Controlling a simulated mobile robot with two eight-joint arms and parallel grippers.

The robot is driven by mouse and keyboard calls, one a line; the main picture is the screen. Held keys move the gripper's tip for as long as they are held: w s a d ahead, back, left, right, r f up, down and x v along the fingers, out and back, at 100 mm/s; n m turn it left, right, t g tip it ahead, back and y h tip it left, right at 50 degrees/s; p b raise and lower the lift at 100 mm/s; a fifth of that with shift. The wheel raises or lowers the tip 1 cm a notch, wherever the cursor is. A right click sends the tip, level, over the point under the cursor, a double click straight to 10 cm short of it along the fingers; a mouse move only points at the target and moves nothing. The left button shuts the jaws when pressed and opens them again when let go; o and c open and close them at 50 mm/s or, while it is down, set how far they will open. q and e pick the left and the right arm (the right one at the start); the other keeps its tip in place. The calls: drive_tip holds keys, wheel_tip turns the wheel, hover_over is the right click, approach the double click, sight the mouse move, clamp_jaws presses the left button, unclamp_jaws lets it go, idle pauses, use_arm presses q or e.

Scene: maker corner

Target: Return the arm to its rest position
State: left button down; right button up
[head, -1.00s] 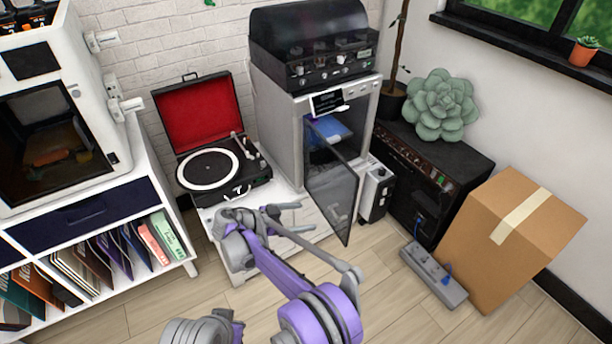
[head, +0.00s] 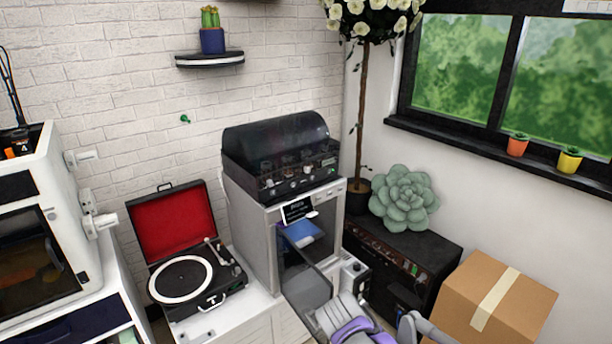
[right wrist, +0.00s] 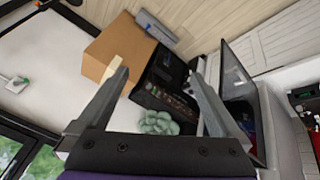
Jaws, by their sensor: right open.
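My right gripper (right wrist: 158,78) shows in the right wrist view, with its two grey fingers spread apart and nothing between them. Beyond the fingers I see the cardboard box, the black cabinet and the pale green succulent, none of them touched. In the head view only purple and grey links of my arm show at the bottom, in front of the open machine door; its fingers cannot be made out there. My left gripper is not in view.
The grey machine (head: 250,230) has its dark glass door (head: 305,288) hanging open. A record player (head: 190,275) stands left of it. The black cabinet (head: 430,250) bears the succulent (head: 404,200). A cardboard box (head: 530,309) stands at right. A white printer (head: 65,190) is at left.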

drive_tip(key=s+d+n+t+y+p, duration=0.1)
drive_tip(key=s+n+y+p, duration=0.1)
drive_tip(key=s, duration=0.7)
drive_tip(key=s+d+r+n+y+p, duration=0.1)
drive_tip(key=s+d+y+p, duration=0.1)
drive_tip(key=s, duration=0.6)
drive_tip(key=shift+s+d+r+n+t+y, duration=0.15)
drive_tip(key=shift+s+r+n+t+y, duration=0.15)
drive_tip(key=shift+s+n+t, duration=0.1)
